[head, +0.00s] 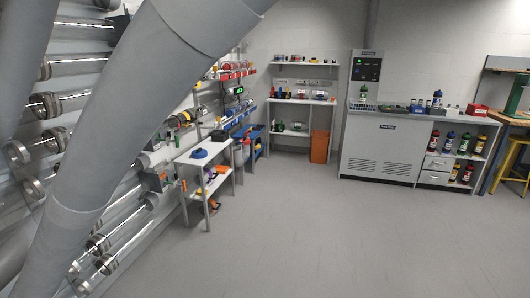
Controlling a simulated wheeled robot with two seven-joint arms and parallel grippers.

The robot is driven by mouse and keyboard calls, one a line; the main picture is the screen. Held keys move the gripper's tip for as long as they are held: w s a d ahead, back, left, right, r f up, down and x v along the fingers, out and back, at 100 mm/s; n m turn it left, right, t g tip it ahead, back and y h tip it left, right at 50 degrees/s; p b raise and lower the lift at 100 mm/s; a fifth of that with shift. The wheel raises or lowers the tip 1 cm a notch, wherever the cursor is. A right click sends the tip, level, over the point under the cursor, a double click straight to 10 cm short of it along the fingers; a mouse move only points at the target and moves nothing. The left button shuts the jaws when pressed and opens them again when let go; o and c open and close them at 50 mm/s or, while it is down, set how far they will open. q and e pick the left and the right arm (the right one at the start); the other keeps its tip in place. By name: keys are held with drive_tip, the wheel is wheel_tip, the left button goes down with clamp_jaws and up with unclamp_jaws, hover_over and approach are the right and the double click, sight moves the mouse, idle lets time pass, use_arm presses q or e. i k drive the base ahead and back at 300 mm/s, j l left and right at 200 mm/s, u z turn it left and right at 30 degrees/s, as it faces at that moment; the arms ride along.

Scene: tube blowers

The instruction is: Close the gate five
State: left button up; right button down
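Several clear tubes with metal collars run along the left wall, such as one clear tube (82,61) at the upper left and another (125,222) lower down. A small grey box (154,181) with a green and orange part sits among them. I cannot tell which fitting is gate five, or whether it is open or shut; no number is readable. A thick grey pipe-like shape (130,110) crosses close in front and hides part of the tube wall. Neither of my grippers is in view.
A small shelf table (205,158) stands along the left wall. A grey cabinet bench (378,150), an orange bin (320,148) and a shelf of bottles (482,128) line the back. A yellow stool (508,165) is at right. The grey floor (330,235) is clear.

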sight(174, 184)
drive_tip(key=i+z, duration=0.25)
drive_tip(key=i, duration=1)
drive_tip(key=i+j+u, duration=0.1)
drive_tip(key=i+u, duration=0.8)
drive_tip(key=i+l+u, duration=0.25)
drive_tip(key=i+u, duration=0.15)
drive_tip(key=i+j+u, duration=0.1)
drive_tip(key=i+u, duration=0.35)
drive_tip(key=i, duration=0.15)
drive_tip(key=i+l+u, duration=0.1)
drive_tip(key=i+u, duration=0.3)
drive_tip(key=i, duration=0.2)
